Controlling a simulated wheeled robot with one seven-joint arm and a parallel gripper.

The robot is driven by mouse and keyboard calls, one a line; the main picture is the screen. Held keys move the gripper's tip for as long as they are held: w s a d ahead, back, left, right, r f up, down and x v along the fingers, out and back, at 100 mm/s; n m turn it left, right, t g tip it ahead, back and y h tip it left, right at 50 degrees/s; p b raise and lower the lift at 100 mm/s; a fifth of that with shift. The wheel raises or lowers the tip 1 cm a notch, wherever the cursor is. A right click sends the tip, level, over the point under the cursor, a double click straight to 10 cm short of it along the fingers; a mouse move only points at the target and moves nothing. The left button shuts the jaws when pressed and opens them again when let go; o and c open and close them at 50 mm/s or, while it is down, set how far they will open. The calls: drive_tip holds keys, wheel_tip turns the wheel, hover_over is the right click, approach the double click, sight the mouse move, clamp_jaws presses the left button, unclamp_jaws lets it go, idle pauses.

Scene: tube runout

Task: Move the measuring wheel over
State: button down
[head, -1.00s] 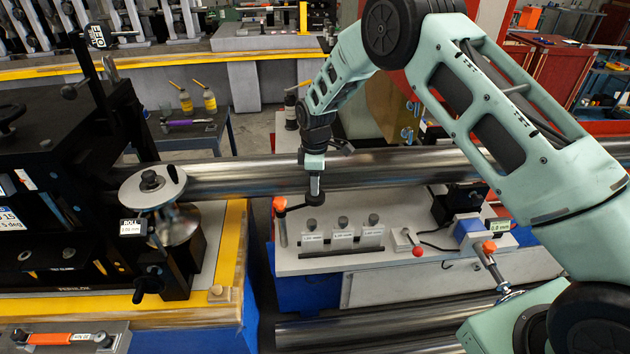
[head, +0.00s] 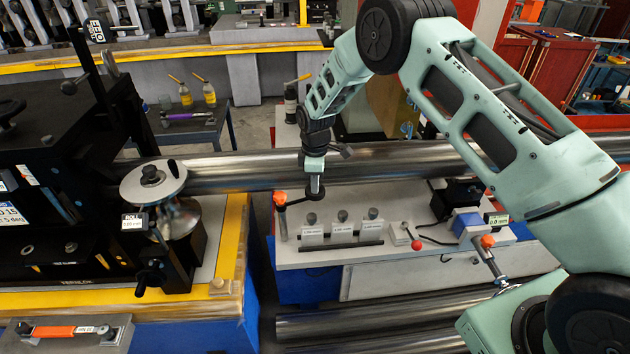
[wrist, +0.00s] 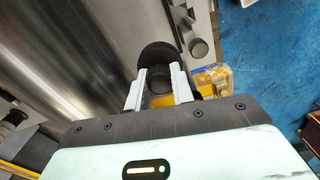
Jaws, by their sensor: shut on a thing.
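My gripper (head: 314,185) points down in front of the long steel tube in the head view. It is shut on a round black part (wrist: 158,58) at the right end of a short dark lever (head: 297,200); this looks like the measuring wheel, but I cannot be sure. The lever's left end is at an orange-capped post (head: 280,198) on the grey bench. In the wrist view, the two pale fingers (wrist: 161,88) stand on either side of the black part. The fingers hide some of it.
The steel tube (head: 395,165) runs across behind my gripper. A black machine with a grey roll disc (head: 140,183) stands at left. Several knobbed blocks (head: 342,230) and a red-balled lever (head: 416,244) sit close in front. A small display (head: 497,219) is at right.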

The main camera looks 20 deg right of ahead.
drive_tip(key=shift+s+f+m+b, duration=0.1)
drive_tip(key=shift+s+m+b, duration=0.9)
drive_tip(key=shift+s+m, duration=0.4)
drive_tip(key=s+a+m+b, duration=0.3)
drive_tip(key=s+m, duration=0.3)
drive_tip(key=m, duration=0.3)
drive_tip(key=shift+s+a, duration=0.4)
drive_tip(key=shift+a, duration=0.35)
drive_tip(key=c, duration=1.2)
unclamp_jaws()
wheel_tip(320, 180, up, 18)
drive_tip(key=b, duration=0.4)
drive_tip(key=shift+f, duration=0.15)
